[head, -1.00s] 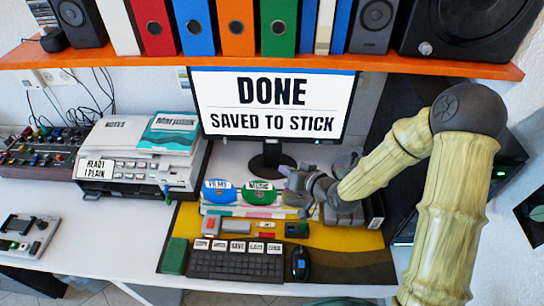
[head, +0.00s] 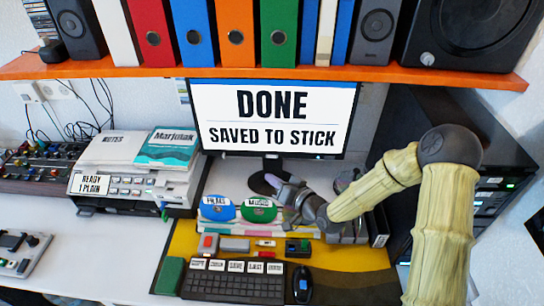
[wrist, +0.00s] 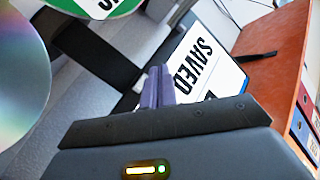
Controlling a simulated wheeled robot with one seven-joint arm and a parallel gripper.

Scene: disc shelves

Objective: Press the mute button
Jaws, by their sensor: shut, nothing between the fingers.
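I cannot make out a button marked mute in either view. The dark keyboard (head: 232,287) on the yellow mat has a row of white-labelled keys (head: 236,266) along its back edge, too small to read surely. My gripper (head: 272,182) is in front of the monitor stand, up and to the right of the green MUSIC disc holder (head: 258,211), touching nothing that I can see. In the wrist view my gripper's purple fingers (wrist: 160,86) are together and empty, with the monitor (wrist: 205,60) beyond them.
The monitor (head: 270,110) reads DONE, SAVED TO STICK. A blue disc holder (head: 218,209), a mouse (head: 302,284) and small devices (head: 234,245) share the mat area. A printer (head: 134,185) stands left. An orange shelf (head: 120,68) with binders overhangs the back.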

